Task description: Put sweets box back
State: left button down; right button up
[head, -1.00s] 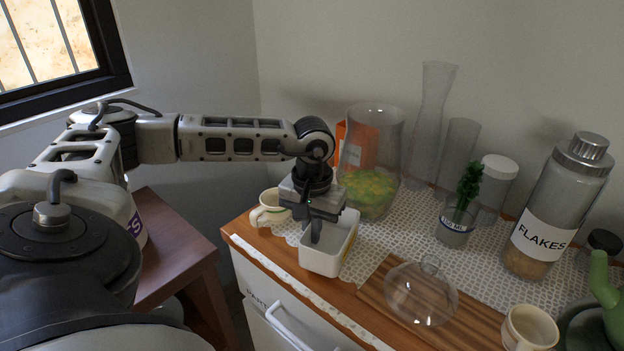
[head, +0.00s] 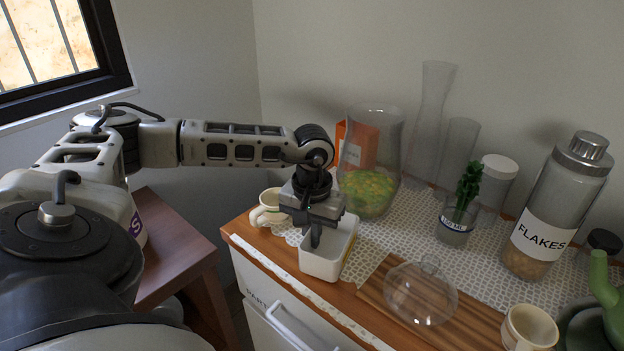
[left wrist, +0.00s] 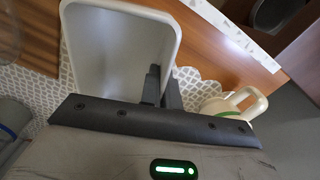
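The sweets box, a white open rectangular box (head: 322,267), sits at the front left part of the counter, partly on the patterned mat. My left gripper (head: 315,237) points down at its left end. In the left wrist view the box (left wrist: 108,55) looks empty inside, and the left gripper's fingers (left wrist: 163,88) are close together with the box wall between them, one inside and one outside. It looks shut on that wall. Whether the box bottom touches the counter is hard to tell. My right gripper is not in view.
A cream cup (head: 268,212) stands close left of the box. A glass vase with green-yellow sweets (head: 368,190) and an orange box (head: 352,143) stand behind. A glass dome (head: 420,292) on a wooden board is to the right. The counter's front edge is near.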

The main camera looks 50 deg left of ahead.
pick_arm(q)
jog(key=shift+f, duration=0.2)
jog(key=c, duration=1)
grip_release()
jog(key=shift+r, duration=7.1)
jog(key=shift+s+d+f, duration=0.1)
jog(key=shift+s+d, duration=0.2)
jog(key=shift+s, duration=2.35)
jog(key=shift+s+d+r, duration=0.1)
jog(key=shift+s+d, duration=0.2)
jog(key=shift+s, duration=2.35)
jog(key=shift+s+d+f, duration=0.1)
jog(key=shift+s+d, duration=0.2)
jog(key=shift+s, duration=2.35)
